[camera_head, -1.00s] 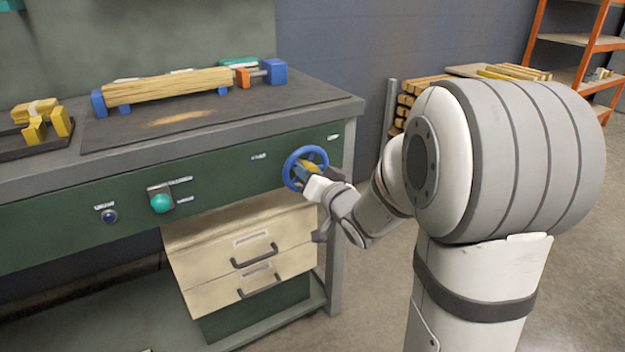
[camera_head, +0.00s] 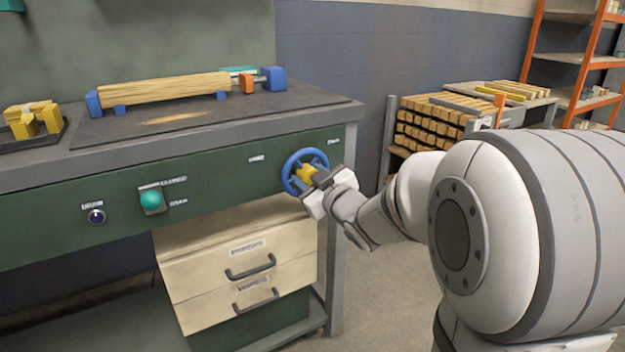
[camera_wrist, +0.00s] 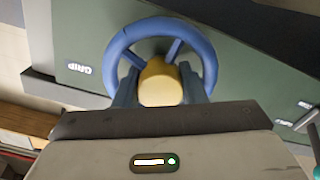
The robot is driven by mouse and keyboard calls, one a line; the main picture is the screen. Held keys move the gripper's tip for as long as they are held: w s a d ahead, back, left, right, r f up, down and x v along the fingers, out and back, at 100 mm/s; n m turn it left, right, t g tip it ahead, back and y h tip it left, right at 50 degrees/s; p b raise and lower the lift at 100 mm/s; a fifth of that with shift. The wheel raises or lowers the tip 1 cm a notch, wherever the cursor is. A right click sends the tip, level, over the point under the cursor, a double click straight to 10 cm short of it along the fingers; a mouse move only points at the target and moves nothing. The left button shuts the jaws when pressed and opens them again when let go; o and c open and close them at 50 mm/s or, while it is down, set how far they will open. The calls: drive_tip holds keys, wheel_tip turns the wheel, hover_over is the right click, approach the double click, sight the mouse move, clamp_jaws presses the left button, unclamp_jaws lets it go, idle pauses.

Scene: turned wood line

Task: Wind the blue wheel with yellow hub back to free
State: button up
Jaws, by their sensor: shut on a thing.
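The blue wheel (camera_head: 304,152) with its yellow hub (camera_head: 304,173) is mounted on the green front panel of the workbench, near its right end. In the wrist view the wheel rim (camera_wrist: 113,48) arches over the hub (camera_wrist: 160,84), and two spokes show; the lower rim is hidden by my gripper. My gripper (camera_wrist: 160,90) is shut on the yellow hub, with one finger on each side of it. In the head view my gripper (camera_head: 308,174) reaches the wheel from the right and covers its lower right part.
A white label (camera_wrist: 79,67) reading GRIP sits beside the wheel. A teal button (camera_head: 151,200) and a dark blue knob (camera_head: 97,216) are farther left. Drawers (camera_head: 240,262) with handles sit below. A clamped wooden beam (camera_head: 165,89) lies on the bench top; stacked timber (camera_head: 432,120) stands behind my arm.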

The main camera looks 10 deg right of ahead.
drive_tip(key=n, duration=0.4)
drive_tip(key=shift+d+f, duration=0.1)
drive_tip(key=shift+f, duration=0.2)
drive_tip(key=shift+n, duration=1.8)
drive_tip(key=shift+r, duration=0.1)
drive_tip(key=shift+d, duration=0.1)
drive_tip(key=o, duration=0.7)
drive_tip(key=shift+w, duration=0.1)
drive_tip(key=shift+r, duration=0.1)
